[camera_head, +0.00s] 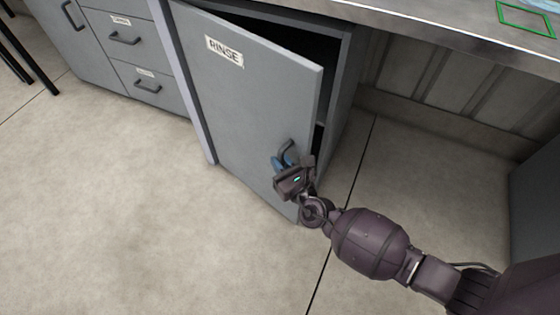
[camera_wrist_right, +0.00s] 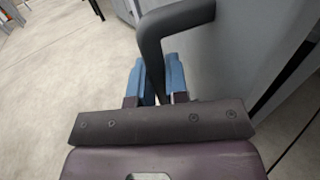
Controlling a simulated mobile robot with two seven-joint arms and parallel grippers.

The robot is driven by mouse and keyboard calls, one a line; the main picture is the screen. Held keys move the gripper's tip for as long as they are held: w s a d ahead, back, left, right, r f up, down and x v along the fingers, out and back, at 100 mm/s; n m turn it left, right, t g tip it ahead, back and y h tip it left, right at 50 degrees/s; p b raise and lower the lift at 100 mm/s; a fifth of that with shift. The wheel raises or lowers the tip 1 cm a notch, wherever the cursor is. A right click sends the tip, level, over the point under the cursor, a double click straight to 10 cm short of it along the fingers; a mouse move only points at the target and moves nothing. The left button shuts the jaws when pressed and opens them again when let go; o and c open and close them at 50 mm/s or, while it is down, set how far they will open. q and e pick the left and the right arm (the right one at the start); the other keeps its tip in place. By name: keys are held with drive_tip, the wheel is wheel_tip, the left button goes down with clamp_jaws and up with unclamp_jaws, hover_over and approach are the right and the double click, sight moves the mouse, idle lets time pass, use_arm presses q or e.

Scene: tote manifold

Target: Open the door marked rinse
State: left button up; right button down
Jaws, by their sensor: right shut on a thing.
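The grey door marked RINSE (camera_head: 235,95) stands partly open, hinged on its left side, with the dark inside of the cabinet showing past its right edge. Its dark bar handle (camera_head: 288,147) is low near the free edge; in the right wrist view the handle (camera_wrist_right: 172,24) runs down between the blue fingers. My right gripper (camera_head: 283,162) is shut on the handle, its blue fingertips (camera_wrist_right: 158,78) on either side of the bar. My left gripper is in neither view.
Drawers (camera_head: 140,80) with handles stand left of the cabinet. A worktop (camera_head: 400,32) runs above, with a green-outlined square (camera_head: 526,18) at the far right. The floor (camera_head: 120,210) in front of the door is clear.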

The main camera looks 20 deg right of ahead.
drive_tip(key=shift+r, duration=0.15)
drive_tip(key=c, duration=1.1)
unclamp_jaws()
drive_tip(key=shift+d, duration=0.1)
drive_tip(key=shift+c, duration=0.2)
drive_tip(key=shift+s, duration=0.15)
drive_tip(key=p+v, duration=0.1)
drive_tip(key=v, duration=0.9)
drive_tip(key=shift+s+p, duration=0.25)
drive_tip(key=shift+p, duration=0.1)
